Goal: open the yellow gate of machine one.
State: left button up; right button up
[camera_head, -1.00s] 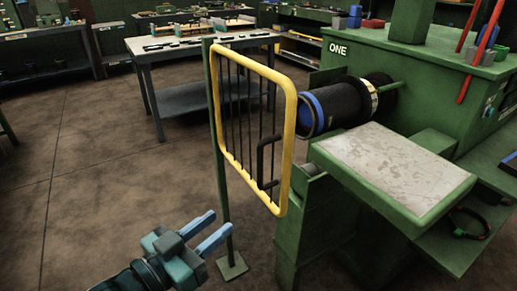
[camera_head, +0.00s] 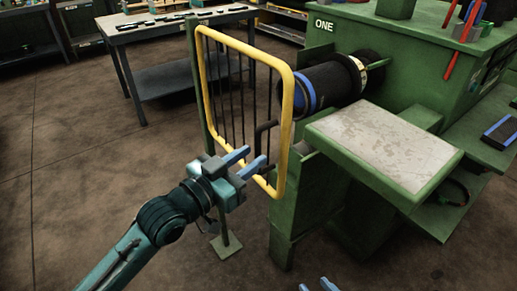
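The yellow gate (camera_head: 287,110) of the machine marked ONE (camera_head: 324,26) is a rounded yellow frame with dark upright bars. It stands between a green post (camera_head: 192,75) on its left and the machine's green body on its right, and it looks shut. A dark bent handle (camera_head: 262,131) is at its lower right. My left gripper (camera_head: 255,155) is open and empty, with its blue fingers overlapping the gate's lower part, close to the handle; contact cannot be told. Only the blue fingertips of my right gripper (camera_head: 316,286) show at the bottom edge, apart from each other.
A black roller with a blue ring (camera_head: 306,88) is behind the gate. A green-edged table with a pale top (camera_head: 385,142) juts out right of it. A grey workbench (camera_head: 165,30) stands behind. The floor at left is clear.

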aim_at(256, 154)
pick_arm(q)
jog(key=shift+x, duration=1.75)
grip_shut()
